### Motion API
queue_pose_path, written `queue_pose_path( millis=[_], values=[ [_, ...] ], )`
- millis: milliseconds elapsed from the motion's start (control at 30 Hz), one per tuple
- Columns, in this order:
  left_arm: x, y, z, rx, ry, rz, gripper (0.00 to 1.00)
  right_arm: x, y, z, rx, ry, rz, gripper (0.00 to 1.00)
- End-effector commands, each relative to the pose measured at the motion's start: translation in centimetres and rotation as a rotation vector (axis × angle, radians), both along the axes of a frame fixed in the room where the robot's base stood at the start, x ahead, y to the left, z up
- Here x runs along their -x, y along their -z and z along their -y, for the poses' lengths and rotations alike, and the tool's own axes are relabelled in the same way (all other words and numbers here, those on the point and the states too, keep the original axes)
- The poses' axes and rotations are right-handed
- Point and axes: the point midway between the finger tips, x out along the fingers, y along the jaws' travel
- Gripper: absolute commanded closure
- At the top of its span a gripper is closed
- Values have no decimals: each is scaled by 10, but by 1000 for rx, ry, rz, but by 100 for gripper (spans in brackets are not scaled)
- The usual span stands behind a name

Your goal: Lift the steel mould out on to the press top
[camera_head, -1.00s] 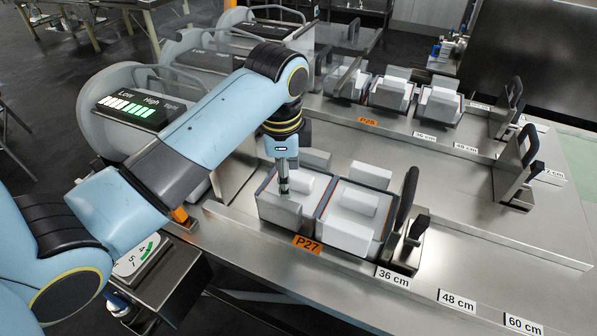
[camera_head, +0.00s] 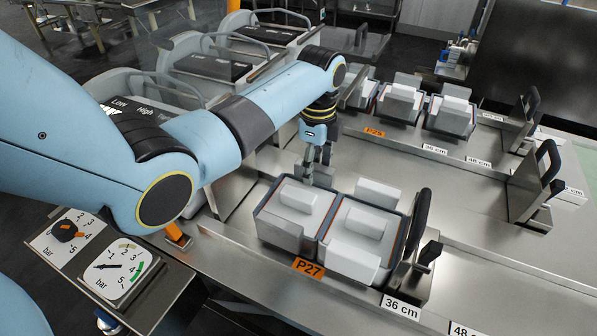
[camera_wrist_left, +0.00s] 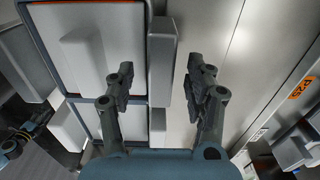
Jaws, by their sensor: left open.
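The steel mould (camera_head: 312,207) is the left one of two boxes in the P27 press lane. It has a pale lid with a block on top and a grey side block (camera_head: 279,235) at its near side. My left gripper (camera_head: 318,165) points down at its far side. In the left wrist view the gripper (camera_wrist_left: 160,68) is open. The steel mould's far grey block (camera_wrist_left: 162,95) shows between the fingers, which look apart from it. I cannot tell the fingertip height.
A second mould with white blocks (camera_head: 352,262) stands close on the right, followed by a black-handled stop (camera_head: 418,225). More moulds (camera_head: 400,103) stand in the P25 lane behind. Bare steel top lies between the lanes. A pressure gauge (camera_head: 118,268) is at lower left.

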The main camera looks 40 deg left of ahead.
Motion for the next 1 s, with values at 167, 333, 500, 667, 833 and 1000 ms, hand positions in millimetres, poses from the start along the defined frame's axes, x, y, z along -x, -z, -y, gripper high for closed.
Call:
queue_pose_path(
  millis=[167,333,500,667,833,1000],
  values=[
    [0,19,0,0,0,0,46,-4,4,1,1,0,6,62],
    [0,20,0,0,0,1,46,-5,3,1,1,0,7,62],
    [0,19,0,0,0,1,61,-5,3,1,1,0,7,62],
    [0,19,0,0,0,1,81,-5,3,1,1,0,7,62],
    [0,19,0,0,0,1,100,-5,3,1,1,0,7,62],
    [0,19,0,0,-1,0,100,-4,3,1,1,0,6,62]
  ],
)
